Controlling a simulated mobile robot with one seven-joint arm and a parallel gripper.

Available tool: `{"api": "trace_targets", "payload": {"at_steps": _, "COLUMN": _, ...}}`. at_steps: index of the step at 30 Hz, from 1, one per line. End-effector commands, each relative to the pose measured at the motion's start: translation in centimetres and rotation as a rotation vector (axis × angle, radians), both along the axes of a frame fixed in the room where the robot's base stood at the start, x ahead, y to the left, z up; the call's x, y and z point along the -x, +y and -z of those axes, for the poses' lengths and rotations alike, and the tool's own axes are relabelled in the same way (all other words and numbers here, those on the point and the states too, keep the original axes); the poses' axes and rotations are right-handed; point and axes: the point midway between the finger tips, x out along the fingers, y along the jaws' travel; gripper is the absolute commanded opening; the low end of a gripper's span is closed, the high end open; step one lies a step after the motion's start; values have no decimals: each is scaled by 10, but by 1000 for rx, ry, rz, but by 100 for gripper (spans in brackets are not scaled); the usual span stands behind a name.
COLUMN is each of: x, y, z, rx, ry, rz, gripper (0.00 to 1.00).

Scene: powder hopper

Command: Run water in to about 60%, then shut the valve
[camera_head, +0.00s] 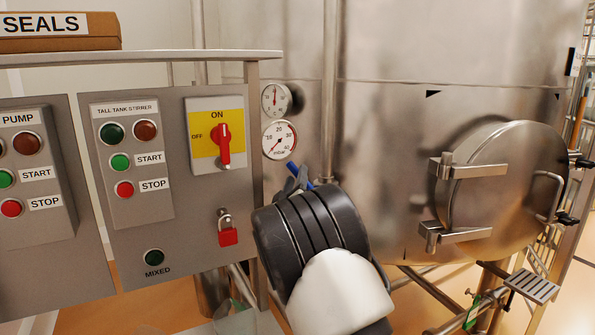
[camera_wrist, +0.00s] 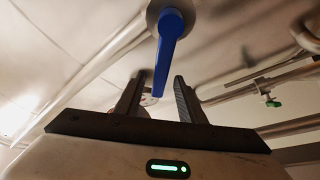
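A blue valve handle (camera_wrist: 172,50) hangs from a round grey hub in the wrist view. Its tip shows in the space between my gripper's (camera_wrist: 159,100) two dark fingers, which stand apart. I cannot tell whether either finger touches it. In the head view my gripper (camera_head: 298,182) is mostly hidden behind my wrist, with a bit of the blue handle (camera_head: 309,186) showing beside the fingertips. The steel tank (camera_head: 390,130) fills the right side. It carries an upper dial (camera_head: 275,99) and a lower mbar dial (camera_head: 279,140). I see no water or readable level.
A stirrer panel (camera_head: 130,160) with buttons, a red rotary switch (camera_head: 223,146) and a red padlock (camera_head: 228,236) stands left of my arm. A round hatch (camera_head: 490,185) with hinges projects on the right. A green-handled valve (camera_wrist: 273,103) sits on pipework.

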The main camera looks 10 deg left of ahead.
Motion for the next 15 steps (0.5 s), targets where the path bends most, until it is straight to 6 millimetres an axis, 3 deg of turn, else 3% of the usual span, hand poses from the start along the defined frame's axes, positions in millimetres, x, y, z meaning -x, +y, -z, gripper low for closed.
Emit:
{"api": "trace_targets", "payload": {"at_steps": 6, "x": -23, "y": -1, "z": -6, "rx": 0, "ry": 0, "rz": 0, "gripper": 36}}
{"api": "trace_targets", "payload": {"at_steps": 15, "x": -27, "y": -1, "z": -7, "rx": 0, "ry": 0, "rz": 0, "gripper": 36}}
